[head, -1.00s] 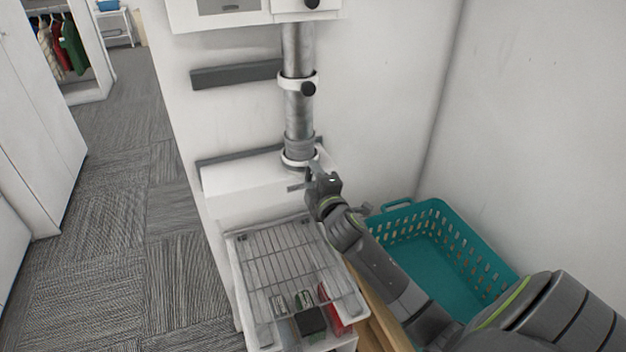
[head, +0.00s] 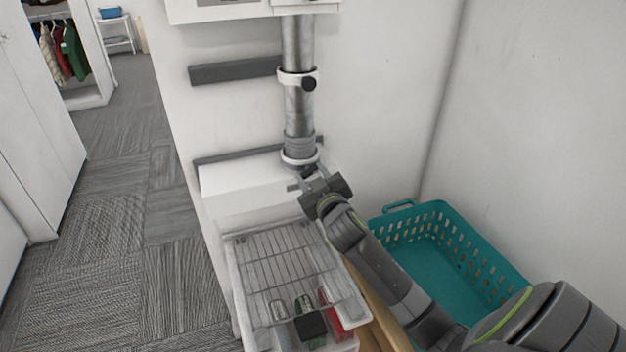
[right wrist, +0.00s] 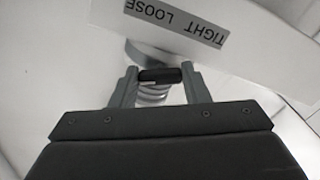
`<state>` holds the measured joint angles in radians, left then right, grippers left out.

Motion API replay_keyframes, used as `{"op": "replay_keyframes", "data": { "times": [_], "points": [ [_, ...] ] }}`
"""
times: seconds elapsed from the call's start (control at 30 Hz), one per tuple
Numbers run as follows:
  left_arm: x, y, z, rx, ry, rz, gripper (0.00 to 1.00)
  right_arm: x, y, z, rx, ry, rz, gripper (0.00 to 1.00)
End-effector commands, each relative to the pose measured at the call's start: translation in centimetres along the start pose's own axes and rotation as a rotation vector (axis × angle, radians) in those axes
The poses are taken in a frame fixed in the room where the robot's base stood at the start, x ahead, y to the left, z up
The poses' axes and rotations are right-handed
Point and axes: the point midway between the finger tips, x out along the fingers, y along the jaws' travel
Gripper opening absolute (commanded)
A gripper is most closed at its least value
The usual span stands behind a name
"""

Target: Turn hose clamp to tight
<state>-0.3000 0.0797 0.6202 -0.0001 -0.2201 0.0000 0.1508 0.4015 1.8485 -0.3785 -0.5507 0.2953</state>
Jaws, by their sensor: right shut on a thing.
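A grey metal duct (head: 298,108) runs down the wall to a ribbed hose end. A white hose clamp ring (head: 299,158) goes around its lower end. The clamp's black knob (head: 308,172) shows small at the fingertips of my right gripper (head: 309,179). In the right wrist view the black knob (right wrist: 160,75) lies crosswise between the fingers of my right gripper (right wrist: 160,82), which is shut on it. A label with TIGHT and LOOSE (right wrist: 176,19) shows upside down on the white surface behind. Which word the knob points to I cannot tell. My left gripper is out of view.
A second white clamp (head: 290,77) with a black knob sits higher on the duct. A wire rack (head: 290,262) stands below left of my gripper. A teal basket (head: 440,215) stands at the right, under my right arm. Carpeted floor at the left is clear.

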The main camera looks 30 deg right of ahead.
Motion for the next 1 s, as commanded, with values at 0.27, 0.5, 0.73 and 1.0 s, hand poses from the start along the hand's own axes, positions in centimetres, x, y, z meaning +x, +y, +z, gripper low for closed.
{"op": "replay_keyframes", "data": {
  "times": [0.27,0.5,0.73,1.0],
  "points": [
    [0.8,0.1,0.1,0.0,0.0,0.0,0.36,0.0,-0.2,0.3,0.233,-0.005,0.0,0.19],
    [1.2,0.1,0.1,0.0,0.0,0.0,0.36,0.0,-0.2,0.2,0.371,-0.004,0.0,0.19],
    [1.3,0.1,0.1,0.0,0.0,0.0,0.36,0.0,-0.2,0.2,0.438,-0.005,0.0,0.19],
    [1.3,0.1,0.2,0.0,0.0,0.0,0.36,0.0,-0.2,0.2,0.458,-0.006,0.0,0.19]
  ]
}}
